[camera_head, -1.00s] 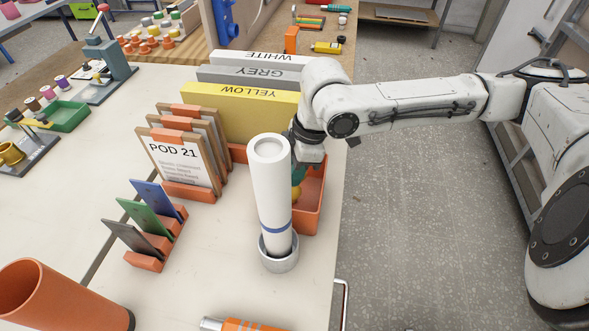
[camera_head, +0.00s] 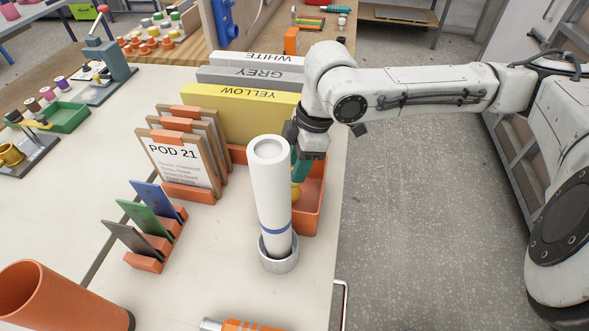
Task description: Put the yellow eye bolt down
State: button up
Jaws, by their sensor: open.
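A small yellow piece (camera_head: 296,191), which may be the yellow eye bolt, shows in the orange bin (camera_head: 316,196), mostly hidden behind the white tube. A teal piece (camera_head: 301,170) shows just above it; I cannot tell what it belongs to. My gripper (camera_head: 303,155) is open and points down over the bin's far part, above the yellow piece. Its fingertips are largely hidden by the white tube, and I cannot tell whether they touch anything.
The white tube (camera_head: 270,190) stands upright in a round grey holder (camera_head: 279,262), close in front of the bin. Yellow, grey and white binders (camera_head: 240,113) stand behind. POD 21 clipboards (camera_head: 181,160) stand left. The table's right edge is close to the bin.

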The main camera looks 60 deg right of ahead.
jog(key=v, duration=0.9)
jog(key=shift+r+p, duration=0.1)
jog(key=shift+p, duration=0.2)
